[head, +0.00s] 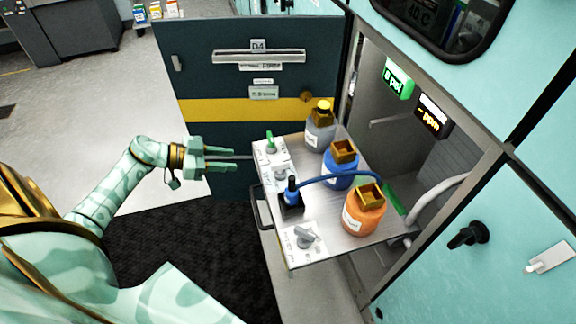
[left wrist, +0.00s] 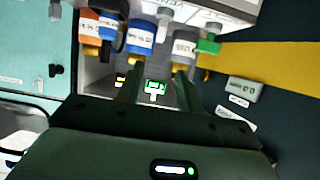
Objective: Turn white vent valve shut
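On the pulled-out metal tray stand a small white valve (head: 280,172) near its left edge and a pale grey-white valve with a turned handle (head: 305,238) at the front corner. In the left wrist view a whitish valve (left wrist: 165,14) shows at the top, just beyond the fingers. My left gripper (head: 234,160) is left of the tray, near the green-handled valve (head: 270,142), with its fingers apart and empty. The fingers (left wrist: 156,88) also show apart in the left wrist view. My right gripper is not in view.
An open dark door (head: 225,85) stands behind. Free floor lies left.

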